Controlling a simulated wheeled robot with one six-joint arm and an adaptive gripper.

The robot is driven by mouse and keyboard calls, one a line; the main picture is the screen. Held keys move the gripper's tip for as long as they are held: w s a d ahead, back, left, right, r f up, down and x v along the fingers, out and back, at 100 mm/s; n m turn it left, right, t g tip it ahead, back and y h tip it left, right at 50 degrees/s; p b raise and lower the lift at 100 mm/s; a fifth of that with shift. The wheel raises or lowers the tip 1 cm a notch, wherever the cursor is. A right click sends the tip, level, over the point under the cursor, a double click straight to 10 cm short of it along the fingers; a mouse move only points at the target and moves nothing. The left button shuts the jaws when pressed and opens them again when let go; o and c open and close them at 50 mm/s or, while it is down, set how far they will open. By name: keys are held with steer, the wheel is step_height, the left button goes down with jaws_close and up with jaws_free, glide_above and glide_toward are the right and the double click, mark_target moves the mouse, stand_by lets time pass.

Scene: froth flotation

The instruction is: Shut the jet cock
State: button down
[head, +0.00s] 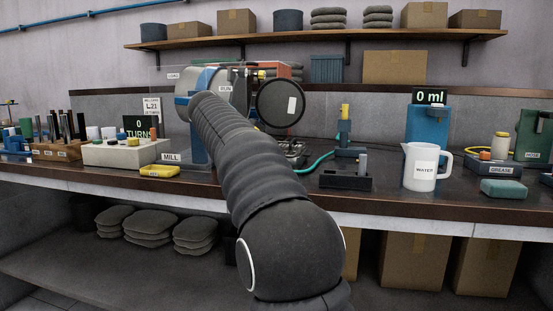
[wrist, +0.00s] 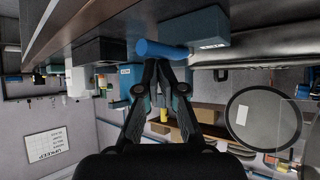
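No part carries a readable jet cock label, so I cannot tell for sure which one it is. A yellow-topped upright fitting (head: 345,112) stands on a dark block mid-bench, with a green hose (head: 318,163) close by. My gripper (wrist: 157,63) shows in the wrist view, which looks upside down. Its fingers lean in close together at the tips. A blue cylinder (wrist: 160,49) lies across the picture right at the fingertips; I cannot tell whether they touch it. In the head view my dark arm reaches toward the mill and hides my gripper.
A round black disc (head: 280,103) stands beside the mill's blue support (head: 197,148); the disc also shows in the wrist view (wrist: 263,118). A yellow block (head: 160,171) lies near the bench's front edge. A white water jug (head: 421,166) stands to the right.

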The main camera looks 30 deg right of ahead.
steer(key=shift+w+d+f, duration=0.3)
steer(key=shift+w+f, duration=0.1)
steer(key=shift+w, duration=0.25)
steer(key=v, duration=1.3)
steer(key=s+a+f+n+t+y, duration=0.1)
steer(key=s+a+f+n+y, duration=0.2)
steer(key=s+f, duration=0.7)
steer(key=s+a+f+n+t+y, duration=0.1)
steer(key=s+a+f+n+y, duration=0.2)
steer(key=s+f+n, duration=0.4)
steer(key=s+a+f+n+t+y, duration=0.1)
steer(key=s+a+f+n+y, duration=0.2)
steer(key=s+f, duration=1.2)
steer(key=n+y, duration=0.1)
steer(key=n, duration=0.1)
steer(key=shift+s+f+n+t, duration=0.2)
steer(key=shift+n+t, duration=0.1)
steer(key=shift+n, duration=0.1)
steer(key=shift+d, duration=0.1)
